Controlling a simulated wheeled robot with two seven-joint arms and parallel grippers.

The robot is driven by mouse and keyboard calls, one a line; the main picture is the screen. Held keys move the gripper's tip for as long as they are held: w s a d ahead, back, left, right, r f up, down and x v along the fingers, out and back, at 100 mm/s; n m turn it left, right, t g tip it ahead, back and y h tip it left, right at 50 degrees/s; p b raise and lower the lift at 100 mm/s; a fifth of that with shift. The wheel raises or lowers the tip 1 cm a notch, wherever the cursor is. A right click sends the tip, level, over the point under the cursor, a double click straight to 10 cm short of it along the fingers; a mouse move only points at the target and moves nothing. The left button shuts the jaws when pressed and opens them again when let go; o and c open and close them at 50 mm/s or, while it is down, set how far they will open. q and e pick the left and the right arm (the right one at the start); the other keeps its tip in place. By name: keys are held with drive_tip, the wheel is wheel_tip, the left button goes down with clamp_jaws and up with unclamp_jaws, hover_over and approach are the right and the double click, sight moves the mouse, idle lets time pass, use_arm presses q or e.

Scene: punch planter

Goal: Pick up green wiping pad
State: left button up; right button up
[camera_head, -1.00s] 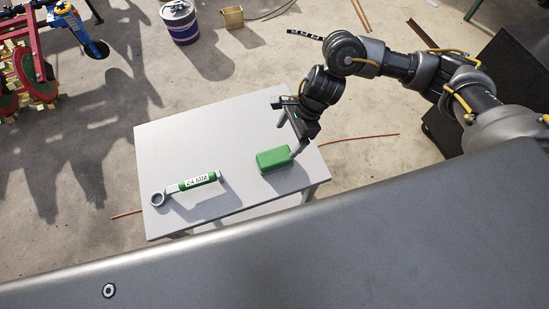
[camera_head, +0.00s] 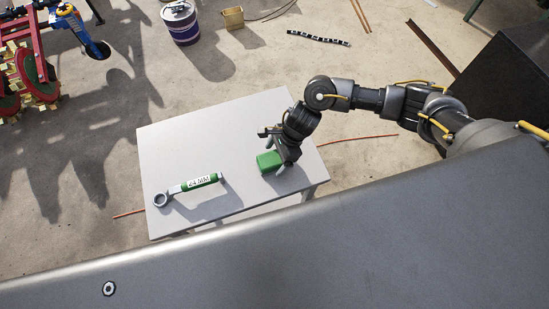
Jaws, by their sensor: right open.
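The green wiping pad (camera_head: 267,163) is a small block lying near the right edge of the light grey table (camera_head: 200,142). My right gripper (camera_head: 277,164) is open at the pad. It hangs over the pad's right part and hides some of it; one finger shows at the pad's near right side. I cannot tell whether the fingers touch the pad. My left gripper is not in view.
A wrench with a green, labelled handle (camera_head: 199,182) lies on the table's left half. The table between wrench and pad is clear. A grey metal surface (camera_head: 300,250) fills the bottom. A purple drum (camera_head: 181,22) stands on the floor behind.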

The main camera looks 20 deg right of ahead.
drive_tip(key=shift+a+f, duration=0.2)
drive_tip(key=shift+f, duration=0.3)
drive_tip(key=shift+f+b, duration=0.3)
drive_tip(key=shift+b, duration=0.3)
idle(0.5)
drive_tip(key=c, duration=1.1)
drive_tip(key=shift+r, duration=0.1)
